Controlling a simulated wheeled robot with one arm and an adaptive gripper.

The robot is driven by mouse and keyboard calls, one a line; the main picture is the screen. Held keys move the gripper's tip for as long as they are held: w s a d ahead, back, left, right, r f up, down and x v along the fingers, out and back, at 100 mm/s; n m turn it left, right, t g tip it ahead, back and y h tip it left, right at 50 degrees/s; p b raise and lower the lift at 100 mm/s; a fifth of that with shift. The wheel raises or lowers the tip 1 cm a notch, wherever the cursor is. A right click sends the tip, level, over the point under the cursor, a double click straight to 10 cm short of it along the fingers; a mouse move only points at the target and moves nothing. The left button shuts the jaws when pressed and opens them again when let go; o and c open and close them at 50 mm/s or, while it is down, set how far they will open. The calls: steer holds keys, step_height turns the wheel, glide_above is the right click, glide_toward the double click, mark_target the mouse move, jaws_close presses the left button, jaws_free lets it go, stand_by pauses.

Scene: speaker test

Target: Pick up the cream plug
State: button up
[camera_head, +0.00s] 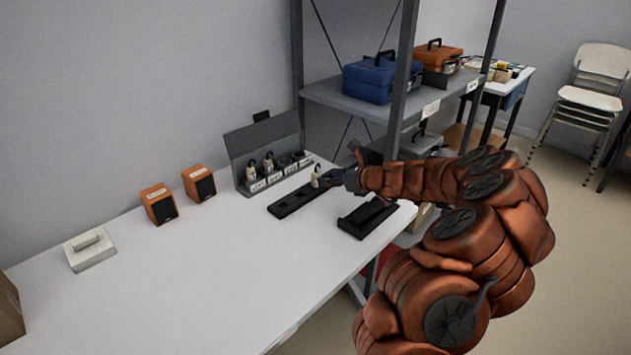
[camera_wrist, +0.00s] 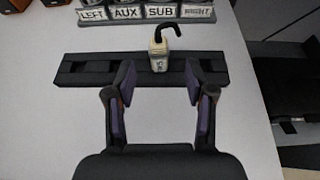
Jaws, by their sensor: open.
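A cream plug (camera_wrist: 158,50) with a black hooked cable stands upright in a long black slotted rail (camera_wrist: 85,70) in the wrist view. A small dark marking on its front is hard to read. The same plug (camera_head: 316,180) and rail (camera_head: 285,208) show in the head view. My gripper (camera_wrist: 160,82) is open and empty, its two fingers apart on the near side of the plug, one to each side of its line. In the head view my gripper (camera_head: 334,179) is just right of the plug. Two similar cream plugs (camera_head: 252,171) (camera_head: 268,163) stand in the panel's row.
A grey panel (camera_head: 262,140) with sockets labelled LEFT, AUX, SUB and RIGHT stands behind the rail. Two orange speakers (camera_head: 159,204) (camera_head: 199,184), a black tray (camera_head: 367,218) and a pale box (camera_head: 90,250) are on the white table (camera_head: 190,285). A metal shelf post (camera_head: 402,75) rises behind my arm.

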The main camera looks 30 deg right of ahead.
mark_target(320, 188)
steer(key=shift+x, duration=2.3)
steer(key=shift+f, duration=0.1)
steer(key=shift+c, duration=0.3)
jaws_close()
